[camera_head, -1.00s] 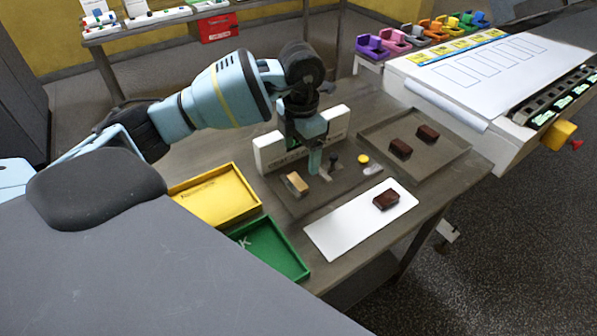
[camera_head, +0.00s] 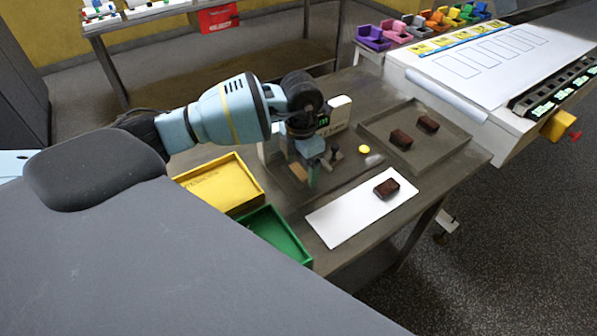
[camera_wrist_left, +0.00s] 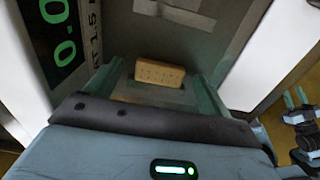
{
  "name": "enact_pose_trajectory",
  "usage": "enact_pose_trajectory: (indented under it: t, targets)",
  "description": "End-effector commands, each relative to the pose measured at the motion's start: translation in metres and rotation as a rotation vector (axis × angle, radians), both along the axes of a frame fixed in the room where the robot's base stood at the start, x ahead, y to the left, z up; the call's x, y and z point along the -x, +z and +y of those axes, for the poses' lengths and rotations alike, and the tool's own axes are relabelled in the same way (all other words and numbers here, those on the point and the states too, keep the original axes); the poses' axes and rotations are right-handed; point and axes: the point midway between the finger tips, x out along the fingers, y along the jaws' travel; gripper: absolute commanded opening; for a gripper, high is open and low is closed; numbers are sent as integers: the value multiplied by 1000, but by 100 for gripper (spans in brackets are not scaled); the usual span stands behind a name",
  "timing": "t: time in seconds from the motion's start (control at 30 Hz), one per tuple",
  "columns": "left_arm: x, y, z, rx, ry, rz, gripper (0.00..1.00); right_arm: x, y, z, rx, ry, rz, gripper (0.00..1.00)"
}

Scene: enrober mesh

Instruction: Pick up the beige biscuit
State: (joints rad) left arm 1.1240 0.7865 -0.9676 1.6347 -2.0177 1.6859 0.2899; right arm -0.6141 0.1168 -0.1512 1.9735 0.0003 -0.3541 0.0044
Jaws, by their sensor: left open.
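The beige biscuit (camera_wrist_left: 160,72) is a small rounded block with dotted holes. In the left wrist view it lies on a dark grey surface, between the two green fingers. In the head view most of it is hidden by my left gripper; only a sliver shows (camera_head: 299,172). My left gripper (camera_head: 308,172) is open and pointing down over the biscuit, with a finger on either side of it in the left wrist view (camera_wrist_left: 157,84). I cannot tell whether the fingers touch it. Green finger-like prongs (camera_wrist_left: 297,98), possibly my right gripper, show small at the wrist view's right edge.
A white unit (camera_head: 340,110) with a green display stands just behind the gripper. A yellow tray (camera_head: 252,180) and a green tray (camera_head: 292,238) lie nearer. A white board (camera_head: 340,222) holds a dark brown block (camera_head: 386,188); two more sit in a grey tray (camera_head: 452,148).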

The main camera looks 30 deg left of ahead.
Motion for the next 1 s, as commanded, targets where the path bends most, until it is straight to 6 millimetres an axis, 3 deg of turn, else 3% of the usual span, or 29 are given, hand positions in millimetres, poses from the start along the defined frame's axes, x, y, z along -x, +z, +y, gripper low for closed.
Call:
enact_pose_trajectory:
  t: [0.3,0.6,1.0]
  targets:
    - [0,-6,0,0,-1,0,80,1,-1,-1,2,0,3,36]
    - [0,-5,0,0,-1,0,43,1,-2,-2,4,4,3,36]
    - [0,0,0,0,-1,-1,43,2,-2,-2,4,4,4,36]
